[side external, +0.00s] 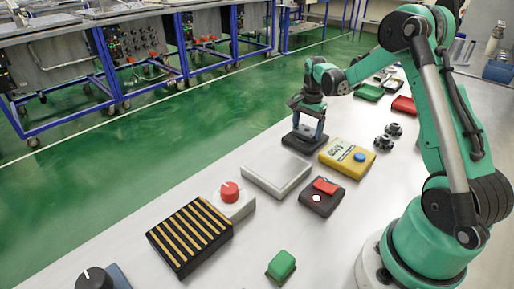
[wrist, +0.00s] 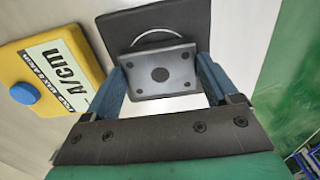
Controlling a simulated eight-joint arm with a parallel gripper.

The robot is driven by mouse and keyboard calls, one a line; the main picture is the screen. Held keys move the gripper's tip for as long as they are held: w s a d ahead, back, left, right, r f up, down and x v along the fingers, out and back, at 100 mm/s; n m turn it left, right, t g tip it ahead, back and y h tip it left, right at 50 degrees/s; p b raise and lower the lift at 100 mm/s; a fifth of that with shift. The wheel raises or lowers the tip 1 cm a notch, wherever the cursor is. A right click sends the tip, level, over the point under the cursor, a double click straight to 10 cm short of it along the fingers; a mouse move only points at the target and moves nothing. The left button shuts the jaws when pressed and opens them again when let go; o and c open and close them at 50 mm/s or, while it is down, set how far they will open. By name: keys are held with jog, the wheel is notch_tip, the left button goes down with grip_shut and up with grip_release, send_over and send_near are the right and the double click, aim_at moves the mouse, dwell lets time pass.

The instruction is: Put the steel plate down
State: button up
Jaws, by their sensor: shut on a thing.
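The steel plate (wrist: 178,80) is a small grey square with a dark round centre and small holes near its corners. My gripper (wrist: 161,72) is shut on it, with one blue finger at its left edge and one at its right. A flat dark pad (wrist: 118,34) with a pale curved line lies beneath, partly hidden by the plate. In the side external view my gripper (side external: 308,130) is low over the dark pad (side external: 297,142). I cannot tell whether the plate touches the pad.
A pale flat block (side external: 277,172), a dark box with a red switch (side external: 321,198), a red-knobbed box (side external: 231,202) and a black-and-gold striped block (side external: 189,236) stand nearer. The left table edge drops to green floor.

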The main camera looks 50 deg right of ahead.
aim_at(307, 130)
jog(key=shift+f, duration=0.1)
jog(key=o, duration=1.5)
notch_tip(307, 130, up, 12)
jog(key=shift+s+a+n+t, duration=1.25)
jog(key=shift+a+n, duration=1.75)
jog(key=shift+a, duration=0.55)
jog(key=shift+s+a+n+t, duration=1.2)
jog(key=shift+a+n, duration=1.8)
jog(key=shift+a, duration=0.6)
jog(key=shift+s+a+n+t, duration=1.25)
jog(key=shift+a+n, duration=1.75)
jog(key=shift+a, duration=0.55)
